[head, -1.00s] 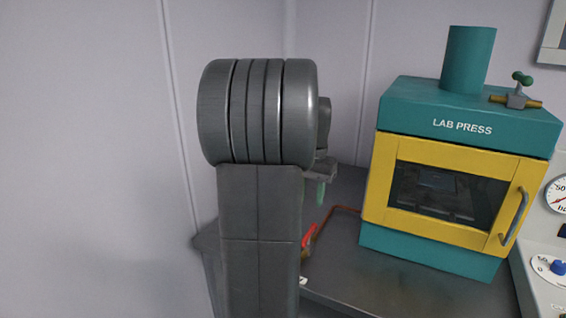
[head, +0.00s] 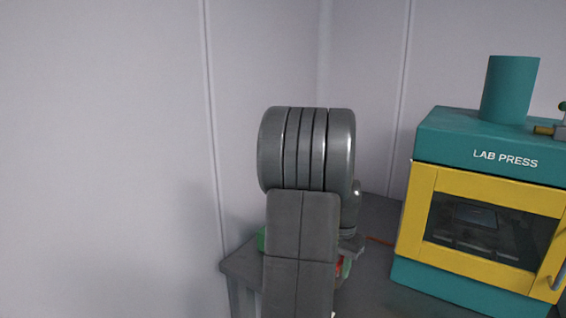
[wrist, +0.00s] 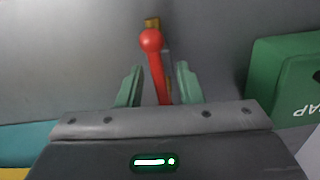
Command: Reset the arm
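My gripper (wrist: 160,70) is open in the wrist view, with its two green fingers apart. A red lever with a round knob (wrist: 151,40) shows between the fingers, with a gap on each side, so I see no grip on it. A brass-coloured part (wrist: 153,23) shows behind the knob. In the head view my grey arm hides most of my gripper; only a bit of a green finger (head: 346,267) shows low beside the arm. A scrap of red shows next to it.
A teal and yellow lab press (head: 480,205) stands on the grey bench (head: 375,275), right of my arm. A green box with partly visible lettering (wrist: 285,75) is close at the right in the wrist view. Pale walls stand behind and left.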

